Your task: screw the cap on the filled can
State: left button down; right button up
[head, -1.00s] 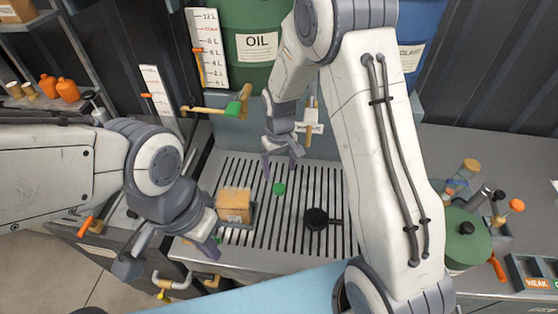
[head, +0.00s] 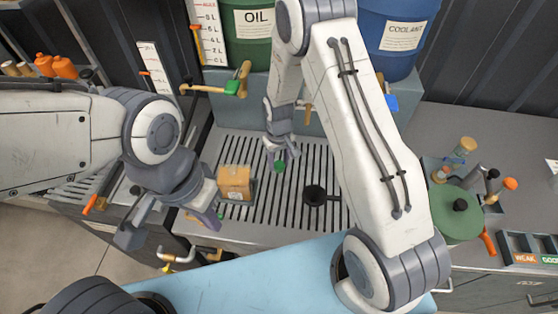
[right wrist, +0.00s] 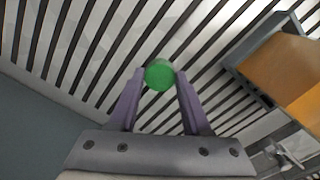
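A green cap (head: 279,166) lies on the slatted metal grate. My right gripper (head: 281,157) points down over it. In the right wrist view the cap (right wrist: 159,75) sits between the tips of the two purple fingers, which stand apart with narrow gaps beside it. A tan, box-shaped can (head: 235,180) stands on the grate in a grey holder, left of the cap; its side shows in the right wrist view (right wrist: 285,70). I cannot see its opening or fill. My left gripper (head: 205,217) is at the front left of the can; its finger gap is unclear.
A black funnel (head: 314,195) lies right of the cap on the grate. The green OIL drum (head: 250,45) and blue COOLANT drum (head: 396,40) stand behind. A green canister (head: 455,215) and bottles crowd the right side.

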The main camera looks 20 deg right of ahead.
aim_at(279, 165)
grip_shut()
jog(key=shift+c, duration=0.2)
grip_release()
grip_shut()
jog(key=shift+r+p, duration=1.95)
jog(key=shift+r, duration=0.7)
